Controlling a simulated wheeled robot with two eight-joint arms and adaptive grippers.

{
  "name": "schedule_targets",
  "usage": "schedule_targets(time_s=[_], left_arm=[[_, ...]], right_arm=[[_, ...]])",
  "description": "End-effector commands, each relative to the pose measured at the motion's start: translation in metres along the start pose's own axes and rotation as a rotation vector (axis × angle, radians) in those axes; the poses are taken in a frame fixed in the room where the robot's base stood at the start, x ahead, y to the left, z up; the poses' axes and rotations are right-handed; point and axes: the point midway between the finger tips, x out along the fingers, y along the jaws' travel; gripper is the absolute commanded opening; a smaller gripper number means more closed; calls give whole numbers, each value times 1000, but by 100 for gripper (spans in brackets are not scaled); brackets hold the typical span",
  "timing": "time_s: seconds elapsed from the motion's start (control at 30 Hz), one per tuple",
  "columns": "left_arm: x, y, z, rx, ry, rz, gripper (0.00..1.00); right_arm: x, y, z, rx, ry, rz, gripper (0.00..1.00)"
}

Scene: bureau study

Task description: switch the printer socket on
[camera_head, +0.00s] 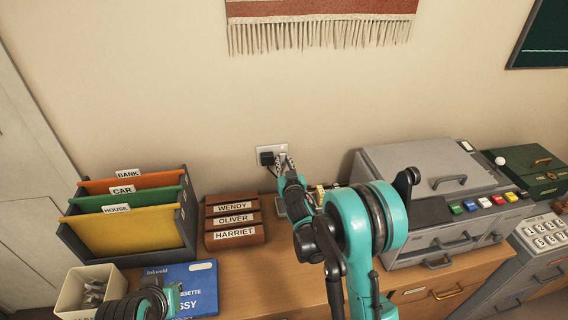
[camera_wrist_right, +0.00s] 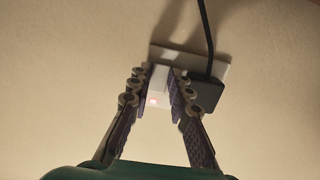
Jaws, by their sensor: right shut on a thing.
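The white printer socket (camera_head: 266,151) is on the wall above the desk, with a black plug (camera_head: 267,158) in its left half. My right gripper (camera_head: 284,165) reaches up to the socket's right half. In the right wrist view the socket plate (camera_wrist_right: 217,69) is behind the fingertips, and the black plug (camera_wrist_right: 207,94) with its cord is just right of them. My right gripper (camera_wrist_right: 162,92) is shut on the white socket switch (camera_wrist_right: 159,80), one finger on each side. A small red light (camera_wrist_right: 152,100) glows at the switch.
A grey printer (camera_head: 430,175) with coloured buttons stands right of my right arm. A wooden name rack (camera_head: 234,222), a file holder (camera_head: 130,225), a blue box (camera_head: 195,285) and a white bin (camera_head: 75,285) are to the left. The wall around the socket is clear.

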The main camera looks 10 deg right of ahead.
Motion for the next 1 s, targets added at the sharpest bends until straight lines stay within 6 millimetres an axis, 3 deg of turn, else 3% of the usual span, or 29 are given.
schedule_targets(time_s=[0.07, 0.1, 0.17, 0.57, 1.0], left_arm=[[0, 0, 0, 0, 0, 0, 0], [0, 0, 0, 0, 0, 0, 0], [0, 0, 0, 0, 0, 0, 0], [0, 0, 0, 0, 0, 0, 0], [0, 0, 0, 0, 0, 0, 0]], right_arm=[[0, 0, 0, 0, 0, 0, 0], [0, 0, 0, 0, 0, 0, 29], [0, 0, 0, 0, 0, 0, 40], [-8, 0, 0, 0, -1, 0, 40], [-97, 0, 0, -1, 0, -1, 40]])
